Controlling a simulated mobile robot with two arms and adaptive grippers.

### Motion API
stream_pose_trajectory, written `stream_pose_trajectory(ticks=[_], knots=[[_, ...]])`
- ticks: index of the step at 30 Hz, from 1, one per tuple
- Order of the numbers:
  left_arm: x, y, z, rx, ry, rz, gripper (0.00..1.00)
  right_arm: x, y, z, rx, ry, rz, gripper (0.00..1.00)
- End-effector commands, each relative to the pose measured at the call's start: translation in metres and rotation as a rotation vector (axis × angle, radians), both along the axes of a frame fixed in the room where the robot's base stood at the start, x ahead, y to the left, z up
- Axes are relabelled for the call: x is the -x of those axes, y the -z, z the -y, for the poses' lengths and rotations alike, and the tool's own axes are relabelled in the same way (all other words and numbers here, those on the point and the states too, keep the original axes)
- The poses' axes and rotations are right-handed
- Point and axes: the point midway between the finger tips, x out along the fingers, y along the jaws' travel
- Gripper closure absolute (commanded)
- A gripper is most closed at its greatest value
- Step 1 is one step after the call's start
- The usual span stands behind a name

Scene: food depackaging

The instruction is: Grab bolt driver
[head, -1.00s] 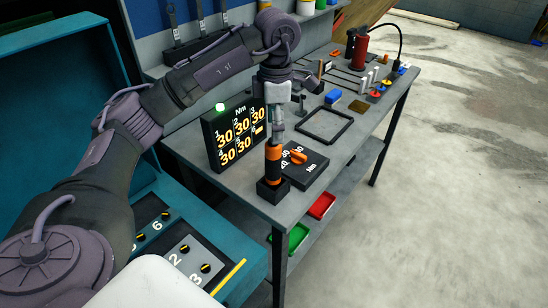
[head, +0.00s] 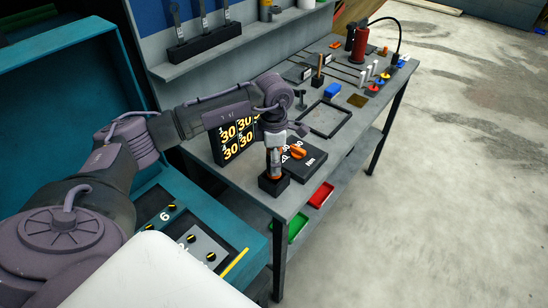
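The bolt driver (head: 275,176) stands upright in a small black holder (head: 272,187) at the near corner of the grey workbench. Only a bit of its orange and dark lower part shows; my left gripper hides the rest. My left gripper (head: 275,153) points straight down over the driver, with its fingers at the height of the driver's body. I cannot tell whether the fingers are closed on it. My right gripper is not in view.
A torque display (head: 238,137) showing 30s stands behind my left gripper, partly hidden by it. A black Nm box (head: 310,160) with an orange knob sits just right of the driver. A black frame (head: 325,118) lies farther back. A teal cabinet (head: 60,62) is at left.

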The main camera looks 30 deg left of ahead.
Motion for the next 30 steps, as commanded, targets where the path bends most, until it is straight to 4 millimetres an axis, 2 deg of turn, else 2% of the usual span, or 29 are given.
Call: stream_pose_trajectory(ticks=[4, 17, 30], knots=[[-0.0002, 0.0004, 0.0004, 0.001, 0.000, 0.001, 0.29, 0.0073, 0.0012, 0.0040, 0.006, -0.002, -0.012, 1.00], [-0.0003, -0.0002, 0.0004, 0.001, 0.000, 0.001, 1.00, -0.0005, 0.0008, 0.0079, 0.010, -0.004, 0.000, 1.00], [-0.0021, -0.0071, 0.0003, 0.002, -0.001, 0.007, 1.00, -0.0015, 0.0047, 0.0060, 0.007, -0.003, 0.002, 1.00]])
